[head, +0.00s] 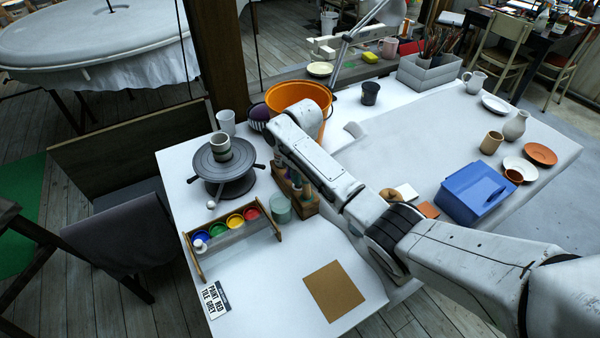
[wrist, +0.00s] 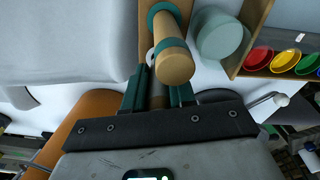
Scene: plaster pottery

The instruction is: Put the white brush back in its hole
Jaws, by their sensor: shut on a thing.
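The wooden brush holder (head: 308,206) stands on the white table, right of the banding wheel, with brush handles in it. In the wrist view the holder (wrist: 147,28) lies beyond my fingers. My gripper (wrist: 158,88) has its green fingers shut on a narrow brown handle, which I take for the white brush (wrist: 157,96). A small white part shows just beyond it. A thick tan handle with a teal band (wrist: 175,62) stands close beside the fingertips and covers part of the view. In the head view my arm hides the gripper, and the holes are not clear.
A green glass cup (head: 280,208) stands against the holder's left side. A rack of paint pots (head: 236,235) is left of it. The banding wheel (head: 222,165) carries a cup. An orange bucket (head: 290,93) is behind.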

